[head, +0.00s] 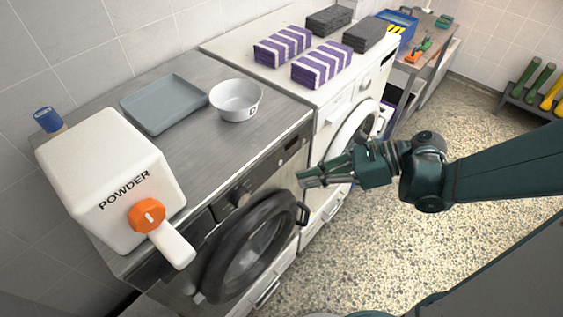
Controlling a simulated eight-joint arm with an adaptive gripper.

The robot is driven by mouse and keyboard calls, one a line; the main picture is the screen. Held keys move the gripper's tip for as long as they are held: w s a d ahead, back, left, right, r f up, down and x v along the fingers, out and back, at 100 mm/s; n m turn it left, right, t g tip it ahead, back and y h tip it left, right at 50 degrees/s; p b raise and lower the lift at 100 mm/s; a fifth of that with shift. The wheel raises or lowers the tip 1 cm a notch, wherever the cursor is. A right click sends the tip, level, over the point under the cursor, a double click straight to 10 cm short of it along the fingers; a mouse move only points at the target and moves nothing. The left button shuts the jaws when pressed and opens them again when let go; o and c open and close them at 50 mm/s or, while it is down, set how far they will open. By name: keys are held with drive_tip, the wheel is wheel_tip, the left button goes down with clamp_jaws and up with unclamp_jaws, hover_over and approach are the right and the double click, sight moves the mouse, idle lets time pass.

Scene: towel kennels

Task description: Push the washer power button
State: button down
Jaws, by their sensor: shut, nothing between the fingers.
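A front-loading machine with a grey steel top (182,141) and a black round door (248,250) stands on the left. Its dark front panel has a knob (238,194) and a small dark display (292,144). A white front-loader (330,97) stands beyond it, with its own knob (366,83) and display. The frames do not label which is the washer, and I cannot make out a power button. My gripper (303,178) is shut and empty. In the picture it appears just below the grey machine's display, near its right front edge; I cannot tell whether it touches.
A white powder dispenser (105,175) with an orange knob, a grey tray (163,104) and a white bowl (237,101) sit on the grey machine. Folded striped towels (322,65) lie on the white one. A black door handle (303,214) sticks out below my gripper. The speckled floor (385,265) is clear.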

drive_tip(key=shift+s+d, duration=0.7)
